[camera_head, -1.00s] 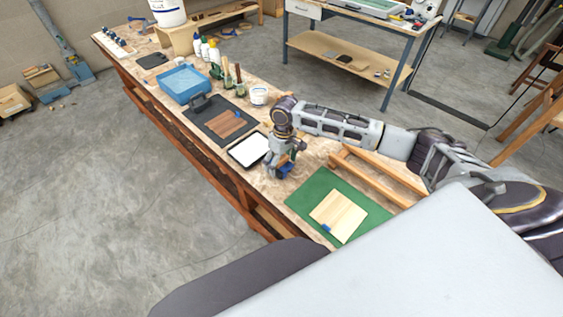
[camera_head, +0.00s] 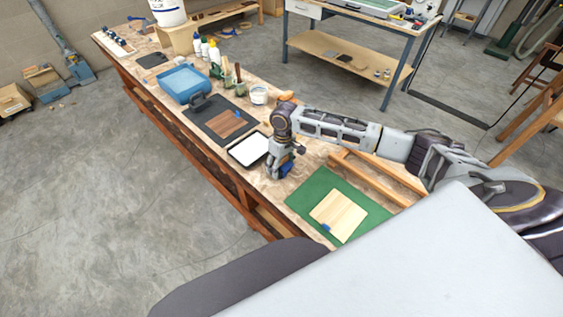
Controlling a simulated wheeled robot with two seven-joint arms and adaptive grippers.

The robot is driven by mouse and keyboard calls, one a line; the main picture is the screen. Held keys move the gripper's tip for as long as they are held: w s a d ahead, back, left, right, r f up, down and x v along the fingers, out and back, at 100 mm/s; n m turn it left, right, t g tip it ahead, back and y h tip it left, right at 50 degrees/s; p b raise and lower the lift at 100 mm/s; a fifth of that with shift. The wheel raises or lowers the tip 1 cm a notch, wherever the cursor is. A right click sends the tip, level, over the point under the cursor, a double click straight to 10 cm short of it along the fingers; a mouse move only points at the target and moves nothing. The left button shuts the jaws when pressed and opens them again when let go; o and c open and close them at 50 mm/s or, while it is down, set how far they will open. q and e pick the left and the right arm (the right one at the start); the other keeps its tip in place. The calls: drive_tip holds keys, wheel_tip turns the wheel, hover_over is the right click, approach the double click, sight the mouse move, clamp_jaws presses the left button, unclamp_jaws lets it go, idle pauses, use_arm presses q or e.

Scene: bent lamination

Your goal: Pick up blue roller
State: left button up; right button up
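A small blue thing that looks like the blue roller (camera_head: 287,168) is at the low end of my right gripper (camera_head: 279,171), on the workbench between the white tray and the green mat. The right gripper points down over it, and its fingers partly hide it. The fingers are too small and overlapped to show whether they are open or shut on it. My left gripper is not in view.
The white tray (camera_head: 249,150) is left of the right gripper. The green mat (camera_head: 300,199) bears a pale wooden panel (camera_head: 340,212). Wooden rails (camera_head: 375,179) lie to the right.

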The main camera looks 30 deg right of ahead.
drive_tip(key=c, duration=0.4)
drive_tip(key=shift+o, duration=0.2)
drive_tip(key=shift+r, duration=5)
drive_tip(key=o, duration=0.4)
drive_tip(key=c, duration=0.3)
drive_tip(key=shift+c, duration=0.2)
